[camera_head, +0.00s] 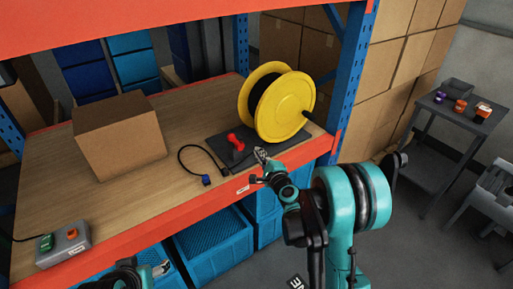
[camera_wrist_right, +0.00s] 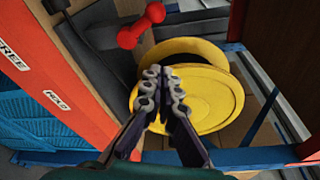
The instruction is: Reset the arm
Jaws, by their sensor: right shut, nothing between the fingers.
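My right arm (camera_head: 345,205) reaches in from the lower right over the shelf's front edge. Its right gripper (camera_head: 262,156) is near the red handle piece (camera_head: 236,142) and the yellow reel (camera_head: 285,105), apart from both as far as I can tell. In the right wrist view the right gripper (camera_wrist_right: 165,85) is shut and empty, its fingertips in front of the yellow reel (camera_wrist_right: 205,95). The red piece (camera_wrist_right: 141,26) lies beyond, at the top. Part of my left arm (camera_head: 125,275) shows at the bottom edge of the head view; its fingers are not clear.
The wooden shelf (camera_head: 110,200) has an orange front beam (camera_head: 180,218) and a blue upright (camera_head: 350,70). A cardboard box (camera_head: 120,135), a black cable with a blue plug (camera_head: 206,180) and a button box (camera_head: 63,245) lie on it. Blue crates (camera_head: 215,240) stand below. A side table (camera_head: 455,110) is right.

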